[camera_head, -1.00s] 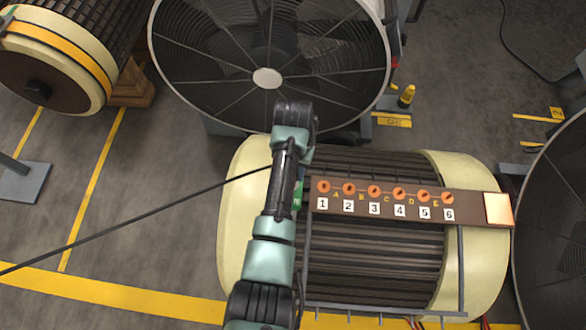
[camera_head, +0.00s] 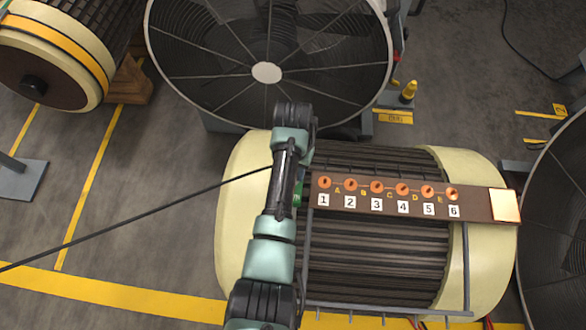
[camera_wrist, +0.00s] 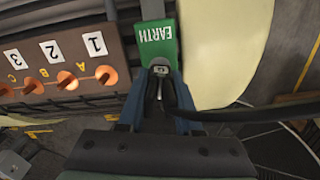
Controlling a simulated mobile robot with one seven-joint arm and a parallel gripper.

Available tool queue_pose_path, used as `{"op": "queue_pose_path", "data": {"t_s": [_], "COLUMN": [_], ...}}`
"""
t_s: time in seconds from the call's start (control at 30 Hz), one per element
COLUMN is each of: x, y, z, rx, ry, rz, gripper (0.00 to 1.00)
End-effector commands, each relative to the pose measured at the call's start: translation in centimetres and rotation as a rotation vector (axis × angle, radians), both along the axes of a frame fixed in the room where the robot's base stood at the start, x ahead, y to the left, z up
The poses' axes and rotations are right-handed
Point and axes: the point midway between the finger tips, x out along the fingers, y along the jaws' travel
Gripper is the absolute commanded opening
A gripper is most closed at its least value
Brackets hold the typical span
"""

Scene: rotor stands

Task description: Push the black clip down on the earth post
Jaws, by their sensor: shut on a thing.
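The green earth plate (camera_wrist: 157,42), lettered EARTH, shows at the top middle of the wrist view. A sliver of it (camera_head: 298,194) shows beside my arm in the head view. The earth post (camera_wrist: 161,70) is a small metal end just below the lettering. My gripper (camera_wrist: 160,92) is shut on the black clip (camera_wrist: 170,96), which sits between the fingers right at the post. The clip's black cable (camera_wrist: 240,114) runs off to the right. How far the clip sits down on the post is hidden. In the head view my arm covers the gripper and clip.
A brown terminal board (camera_head: 473,203) with several numbered copper terminals lies beside the plate, on the ribbed rotor (camera_head: 375,250) with cream ends. A large round fan (camera_head: 205,75) stands behind it. The cable (camera_head: 140,216) crosses open floor at left.

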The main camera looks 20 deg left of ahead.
Motion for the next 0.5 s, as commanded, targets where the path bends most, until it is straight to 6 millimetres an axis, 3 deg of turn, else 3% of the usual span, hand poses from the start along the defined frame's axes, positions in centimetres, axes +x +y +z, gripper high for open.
{"op": "queue_pose_path", "data": {"t_s": [0.5], "x": [0.01], "y": [0.01], "z": [-0.81], "rx": [0.0], "ry": [0.0], "rz": [0.0], "gripper": [0.0]}}
